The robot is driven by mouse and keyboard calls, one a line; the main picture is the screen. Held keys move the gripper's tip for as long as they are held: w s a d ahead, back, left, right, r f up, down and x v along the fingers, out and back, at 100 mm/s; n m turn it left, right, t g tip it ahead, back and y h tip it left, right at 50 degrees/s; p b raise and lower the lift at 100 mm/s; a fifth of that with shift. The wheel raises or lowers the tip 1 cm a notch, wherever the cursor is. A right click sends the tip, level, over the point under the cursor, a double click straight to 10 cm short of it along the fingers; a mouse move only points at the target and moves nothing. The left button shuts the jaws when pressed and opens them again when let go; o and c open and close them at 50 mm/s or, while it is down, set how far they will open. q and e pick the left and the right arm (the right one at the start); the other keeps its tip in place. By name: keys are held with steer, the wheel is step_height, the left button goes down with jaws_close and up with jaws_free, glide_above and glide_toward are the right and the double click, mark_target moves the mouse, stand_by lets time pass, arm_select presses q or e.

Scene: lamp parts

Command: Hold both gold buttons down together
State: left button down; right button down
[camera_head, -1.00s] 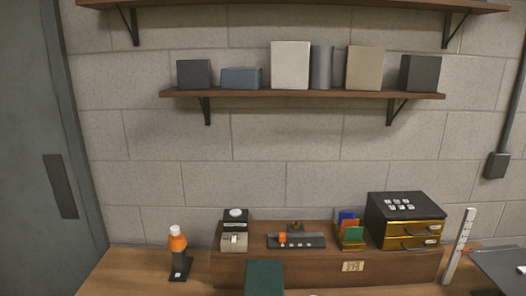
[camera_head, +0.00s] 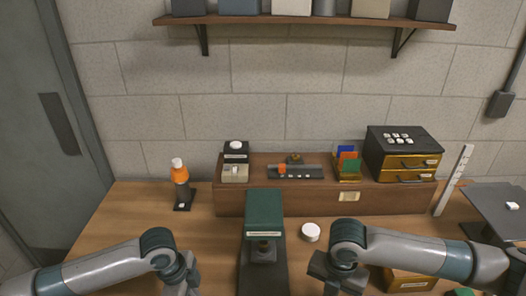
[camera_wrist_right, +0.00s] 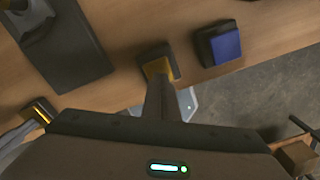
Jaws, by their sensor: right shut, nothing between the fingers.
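In the right wrist view, one gold button (camera_wrist_right: 157,68) sits on a dark base on the table. The shut, empty fingers of my right gripper (camera_wrist_right: 160,88) point down at it and cover its near part. I cannot tell whether they touch or press it. A second gold piece, likely the other button (camera_wrist_right: 38,112), shows at the left on a dark block. In the head view my right gripper (camera_head: 330,272) is right of the green-topped stand (camera_head: 264,212). My left gripper (camera_head: 183,276) is left of the stand; its fingertips are cut off. Neither button shows clearly in the head view.
A blue-topped block (camera_wrist_right: 220,45) stands beside the nearer button, close to the table edge. A white puck (camera_head: 311,232) lies right of the stand. A gold box (camera_head: 408,280) is partly behind my right arm. The long wooden riser (camera_head: 285,202) holds several small parts.

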arm_select(q)
steer(key=shift+s+a+f, duration=0.1)
steer(key=shift+s+f, duration=0.05)
steer(key=shift+f, duration=0.1)
arm_select(e)
steer(key=shift+r, duration=2.05)
